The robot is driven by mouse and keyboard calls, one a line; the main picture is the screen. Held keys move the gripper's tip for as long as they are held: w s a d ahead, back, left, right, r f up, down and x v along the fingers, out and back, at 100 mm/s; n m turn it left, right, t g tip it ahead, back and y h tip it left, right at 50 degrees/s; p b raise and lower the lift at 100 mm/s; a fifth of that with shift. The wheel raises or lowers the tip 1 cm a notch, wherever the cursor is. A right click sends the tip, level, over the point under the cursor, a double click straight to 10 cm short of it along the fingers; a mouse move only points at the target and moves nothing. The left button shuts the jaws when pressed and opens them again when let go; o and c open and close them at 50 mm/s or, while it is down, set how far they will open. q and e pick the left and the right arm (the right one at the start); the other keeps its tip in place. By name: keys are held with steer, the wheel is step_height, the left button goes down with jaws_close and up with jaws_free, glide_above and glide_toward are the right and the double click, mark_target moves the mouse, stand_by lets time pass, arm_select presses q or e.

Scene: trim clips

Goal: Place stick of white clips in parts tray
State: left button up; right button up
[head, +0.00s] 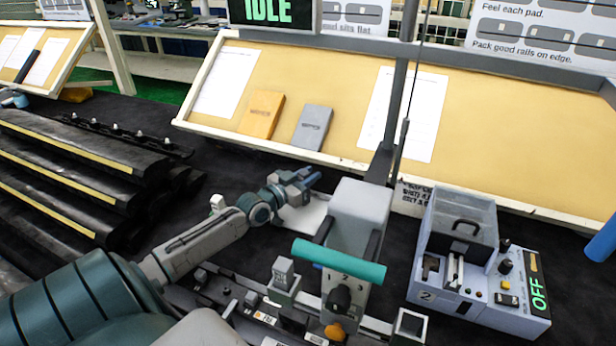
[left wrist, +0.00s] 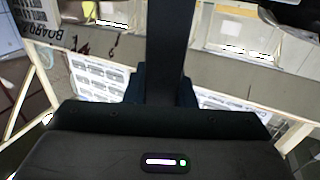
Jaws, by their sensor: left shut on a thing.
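My left gripper (head: 308,178) is shut, blue-tipped, and held beside the top of a grey fixture block with a teal handle (head: 338,262). What it grips is too small and hidden to make out. In the left wrist view a dark upright bar (left wrist: 168,50) stands out from my gripper's body, with no white clips discernible. A pale flat surface (head: 300,220) lies below the gripper, partly hidden by the arm and the block; I cannot tell whether it is the parts tray. A small white piece (head: 217,203) shows behind my left forearm. My right gripper is out of view.
A grey machine with an OFF display (head: 538,295) stands at the right. Stacked black trims (head: 70,170) and a black rail with pale studs (head: 125,135) lie at the left. A slanted tan board (head: 340,70) with an orange booklet (head: 262,114) and a grey booklet (head: 312,127) spans the back.

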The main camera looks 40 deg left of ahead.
arm_select(q)
steer(key=shift+f, duration=0.25)
steer(key=o, duration=1)
steer(key=shift+f, duration=0.1)
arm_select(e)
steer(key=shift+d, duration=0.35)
arm_select(q)
steer(key=shift+s, duration=0.1)
steer(key=shift+r+p, duration=0.5)
steer(key=shift+p, duration=0.15)
steer(key=s+p, duration=0.2)
steer(key=s, duration=0.1)
steer(key=s+p, duration=0.1)
steer(key=p, duration=0.1)
steer(key=shift+s+a+r, duration=0.3)
steer(key=p, duration=0.2)
glide_toward(300, 178)
steer(key=shift+w, duration=0.6)
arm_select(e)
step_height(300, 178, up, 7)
arm_select(q)
steer(key=shift+f, duration=0.1)
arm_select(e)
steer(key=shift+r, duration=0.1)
